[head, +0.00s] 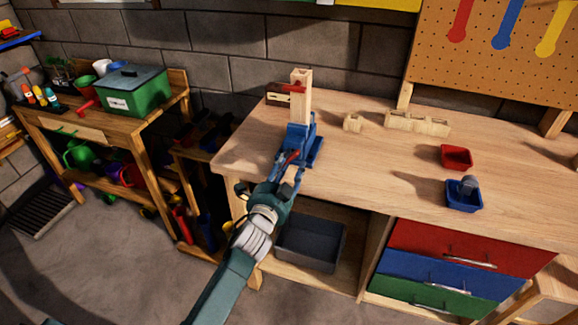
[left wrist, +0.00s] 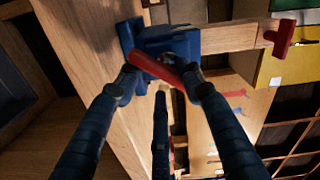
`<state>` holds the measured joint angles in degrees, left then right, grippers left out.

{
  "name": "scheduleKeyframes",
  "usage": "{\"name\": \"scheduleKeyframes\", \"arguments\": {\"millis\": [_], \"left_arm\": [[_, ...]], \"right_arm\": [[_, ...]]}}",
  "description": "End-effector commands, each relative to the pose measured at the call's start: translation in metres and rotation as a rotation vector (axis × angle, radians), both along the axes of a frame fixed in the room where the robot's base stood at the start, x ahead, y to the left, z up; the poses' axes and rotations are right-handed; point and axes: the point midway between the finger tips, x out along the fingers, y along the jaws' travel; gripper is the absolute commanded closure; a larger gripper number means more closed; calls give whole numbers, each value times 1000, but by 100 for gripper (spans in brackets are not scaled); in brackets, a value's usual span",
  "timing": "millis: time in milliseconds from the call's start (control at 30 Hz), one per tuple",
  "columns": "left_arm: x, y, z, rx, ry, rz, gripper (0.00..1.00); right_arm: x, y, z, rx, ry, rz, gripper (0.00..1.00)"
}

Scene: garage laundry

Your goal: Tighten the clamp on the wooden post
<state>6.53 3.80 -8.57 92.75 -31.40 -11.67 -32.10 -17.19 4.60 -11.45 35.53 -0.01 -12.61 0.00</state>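The wooden post (head: 304,90) stands upright near the left end of the workbench; it lies sideways in the left wrist view (left wrist: 230,38). The blue clamp (head: 300,133) sits around the lower post and shows in the left wrist view (left wrist: 168,40). Its red handle (left wrist: 155,68) points toward my left gripper. My left gripper (head: 291,168) is at the clamp's front. In the left wrist view its fingertips (left wrist: 162,82) lie on either side of the red handle, at or very near its ends. Firm contact is unclear. My right gripper is out of view.
The workbench (head: 370,180) has clear top around the clamp. Wooden pieces (head: 418,124), a red bin (head: 456,157) and a blue bin (head: 463,199) lie to the right. A grey bin (head: 311,243) is below. A shelf with a green box (head: 135,92) stands left.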

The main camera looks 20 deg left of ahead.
Motion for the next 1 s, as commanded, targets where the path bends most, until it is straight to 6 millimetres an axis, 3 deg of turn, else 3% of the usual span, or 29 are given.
{"name": "scheduleKeyframes", "arguments": {"millis": [1000], "left_arm": [[-69,2,1,-1,0,-1,62]], "right_arm": [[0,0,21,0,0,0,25]]}}
